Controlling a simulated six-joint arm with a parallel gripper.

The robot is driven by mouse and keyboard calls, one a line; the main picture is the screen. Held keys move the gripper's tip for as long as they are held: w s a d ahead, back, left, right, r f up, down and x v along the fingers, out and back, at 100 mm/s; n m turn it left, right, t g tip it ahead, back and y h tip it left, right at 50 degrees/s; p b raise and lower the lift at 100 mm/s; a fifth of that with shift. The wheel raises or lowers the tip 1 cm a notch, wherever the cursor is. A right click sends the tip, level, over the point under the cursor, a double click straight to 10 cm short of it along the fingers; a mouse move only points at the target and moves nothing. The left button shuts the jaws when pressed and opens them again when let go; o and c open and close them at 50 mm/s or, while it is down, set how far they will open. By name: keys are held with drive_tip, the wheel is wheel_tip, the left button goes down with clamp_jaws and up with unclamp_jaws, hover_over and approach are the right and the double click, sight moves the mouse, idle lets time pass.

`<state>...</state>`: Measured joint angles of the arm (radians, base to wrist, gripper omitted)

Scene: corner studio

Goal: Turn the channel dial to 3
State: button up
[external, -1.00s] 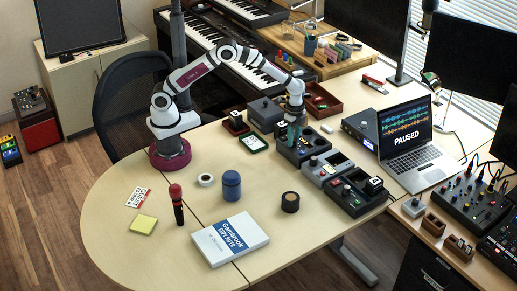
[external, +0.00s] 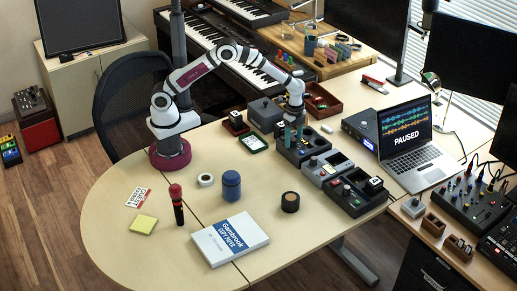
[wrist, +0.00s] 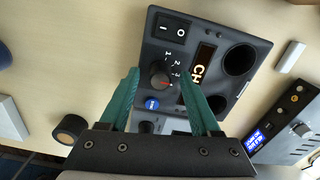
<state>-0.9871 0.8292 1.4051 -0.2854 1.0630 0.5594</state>
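The dark channel unit (external: 312,147) stands on the desk below my gripper (external: 294,133) in the external view. In the wrist view, the unit (wrist: 228,37) has a black round channel dial (wrist: 159,76) with a red pointer mark. The mark points toward the lower right of the picture, and small numerals 1, 2 and 3 run along the dial's upper right side. A lit display (wrist: 198,72) reads "CH"; the rest is covered by a finger. My gripper's teal fingers (wrist: 158,72) are open, one on each side of the dial in the picture. I cannot tell whether they touch it.
The unit also has a rocker switch (wrist: 171,27), two dark round recesses and a blue round button (wrist: 152,104). Similar units (external: 326,168) stand just in front of it. A laptop (external: 410,140) is at the right.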

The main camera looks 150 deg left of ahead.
sight(294, 139)
wheel_tip(294, 139, up, 16)
idle(0.4)
drive_tip(key=shift+f, duration=0.1)
drive_tip(key=w+d+r+m, duration=0.1)
drive_tip(key=d+r+m, duration=0.1)
drive_tip(key=d, duration=0.9)
drive_tip(key=d+r+m, duration=0.1)
drive_tip(key=d+r, duration=0.2)
drive_tip(key=d, duration=0.8)
drive_tip(key=s+d+f+m+y, duration=0.1)
drive_tip(key=s+d+f+m, duration=0.1)
drive_tip(key=s+d, duration=0.5)
drive_tip(key=s+d+f+m, duration=0.2)
drive_tip(key=s+d+f, duration=0.1)
drive_tip(key=s+d, duration=0.4)
drive_tip(key=shift+s+d+f+y, duration=0.35)
drive_tip(key=shift+y, duration=0.05)
